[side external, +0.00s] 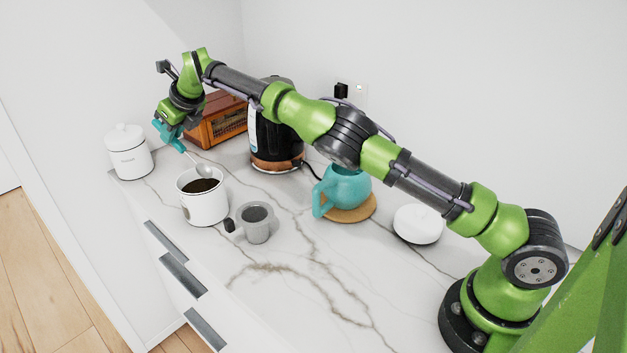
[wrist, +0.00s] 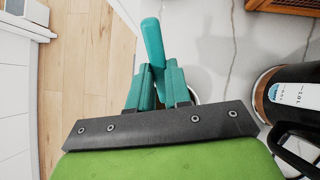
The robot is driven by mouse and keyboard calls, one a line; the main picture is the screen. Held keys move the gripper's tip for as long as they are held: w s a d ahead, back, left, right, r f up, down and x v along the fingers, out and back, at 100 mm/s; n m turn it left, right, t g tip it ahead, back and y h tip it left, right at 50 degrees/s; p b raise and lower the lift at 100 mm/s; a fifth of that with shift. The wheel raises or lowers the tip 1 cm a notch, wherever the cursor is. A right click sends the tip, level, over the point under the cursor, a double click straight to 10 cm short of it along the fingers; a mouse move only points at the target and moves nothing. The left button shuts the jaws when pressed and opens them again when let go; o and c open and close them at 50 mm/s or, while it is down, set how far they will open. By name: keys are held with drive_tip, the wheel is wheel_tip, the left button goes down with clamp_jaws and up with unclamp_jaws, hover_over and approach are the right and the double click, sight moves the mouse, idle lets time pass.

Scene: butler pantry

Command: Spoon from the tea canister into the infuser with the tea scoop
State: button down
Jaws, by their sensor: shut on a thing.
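My gripper (side external: 170,136) is shut on the handle of the tea scoop (side external: 203,170). In the wrist view, the teal fingers of my gripper (wrist: 158,84) close around the teal handle of the scoop (wrist: 152,42). The scoop slants down, with its silvery bowl over the back part of the tea canister (side external: 205,212). This canister is white, upright and open, with dark tea (side external: 201,186) inside. I cannot tell if the bowl touches the rim or holds tea. The grey infuser (side external: 258,226) stands upright just right of the canister, with a dark-tipped handle on its left.
A white lidded jar (side external: 129,155) stands at left, with a wooden box-like appliance (side external: 222,121) behind. A black kettle (side external: 275,140) and a teal pot (side external: 346,188) on a wooden mat (side external: 356,212) stand behind the infuser. A white rounded object (side external: 418,223) is further right. The front counter is clear.

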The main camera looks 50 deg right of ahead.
sight(183, 153)
drive_tip(key=shift+f, duration=3.75)
drive_tip(key=shift+r, duration=4.7)
drive_tip(key=shift+s, duration=0.1)
drive_tip(key=shift+s, duration=0.25)
drive_tip(key=shift+s+a+f+n+g+y, duration=0.4)
drive_tip(key=shift+s+a+f+n+g, duration=0.75)
drive_tip(key=shift+s+n, duration=1.8)
drive_tip(key=shift+s+a+f+n+g+y, duration=0.5)
drive_tip(key=shift+s+f+n+g, duration=0.6)
drive_tip(key=shift+s, duration=3.4)
drive_tip(key=shift+s+d+r+t+y, duration=0.5)
drive_tip(key=shift+d+r+t+y, duration=0.15)
drive_tip(key=shift+y, duration=0.3)
drive_tip(key=shift+s+d+r+t+y, duration=0.5)
drive_tip(key=shift+d+t+y, duration=0.15)
drive_tip(key=shift+y, duration=0.25)
drive_tip(key=shift+s+d+r+t+y, duration=0.45)
drive_tip(key=shift+d+r+t+y, duration=0.15)
drive_tip(key=shift+y, duration=0.35)
drive_tip(key=shift+r, duration=0.1)
